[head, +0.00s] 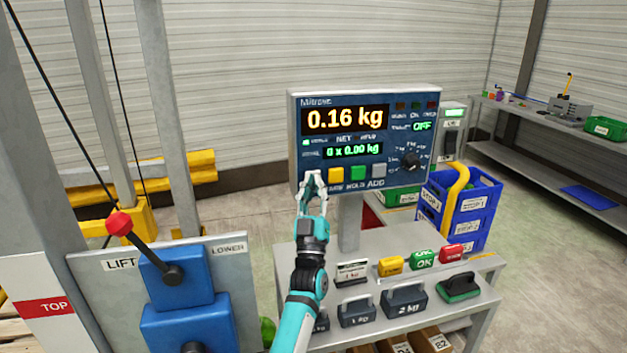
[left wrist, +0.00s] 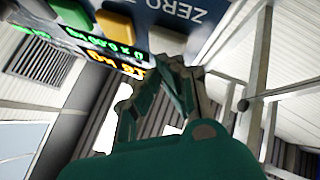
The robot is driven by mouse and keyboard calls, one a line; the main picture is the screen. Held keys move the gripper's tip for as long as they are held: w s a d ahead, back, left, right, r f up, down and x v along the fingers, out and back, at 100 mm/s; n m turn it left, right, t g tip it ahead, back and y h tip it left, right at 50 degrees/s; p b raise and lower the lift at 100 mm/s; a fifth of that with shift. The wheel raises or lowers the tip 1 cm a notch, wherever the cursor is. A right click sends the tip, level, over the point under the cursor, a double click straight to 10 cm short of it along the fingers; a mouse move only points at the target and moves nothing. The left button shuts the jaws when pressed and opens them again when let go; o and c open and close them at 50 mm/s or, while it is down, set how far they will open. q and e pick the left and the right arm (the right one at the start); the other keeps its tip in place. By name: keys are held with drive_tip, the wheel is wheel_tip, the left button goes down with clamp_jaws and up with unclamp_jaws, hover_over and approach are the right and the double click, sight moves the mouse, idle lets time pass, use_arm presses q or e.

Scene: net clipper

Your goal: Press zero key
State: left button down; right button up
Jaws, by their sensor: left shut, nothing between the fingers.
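The scale indicator (head: 365,140) faces me on a post and reads 0.16 kg, with 0 x 0.00 kg below. Its bottom row shows a yellow key (head: 335,175), a green key (head: 357,173) and a grey key (head: 379,170). My left gripper (head: 314,181) is shut and empty, its tips at the row's left end, over the zero key's place. The zero key is mostly hidden there. In the left wrist view the fingertips (left wrist: 172,72) are close to the panel below the ZERO lettering (left wrist: 182,10); I cannot tell whether they touch. My right gripper is out of view.
Below the indicator, a bench (head: 400,325) holds weights and a row of yellow, green and red blocks (head: 422,258). A lift panel with a red-knobbed lever (head: 119,222) stands at left. Blue crates (head: 470,205) stand behind at right.

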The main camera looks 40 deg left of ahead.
use_arm(q)
drive_tip(key=shift+w+a, duration=0.25)
drive_tip(key=shift+a, duration=0.05)
idle(0.5)
idle(0.4)
drive_tip(key=shift+s+d, duration=0.55)
drive_tip(key=shift+d, duration=0.1)
drive_tip(key=s+d+p, duration=0.2)
drive_tip(key=s+d, duration=0.1)
drive_tip(key=shift+s+d, duration=0.1)
drive_tip(key=shift+d, duration=0.3)
idle(0.7)
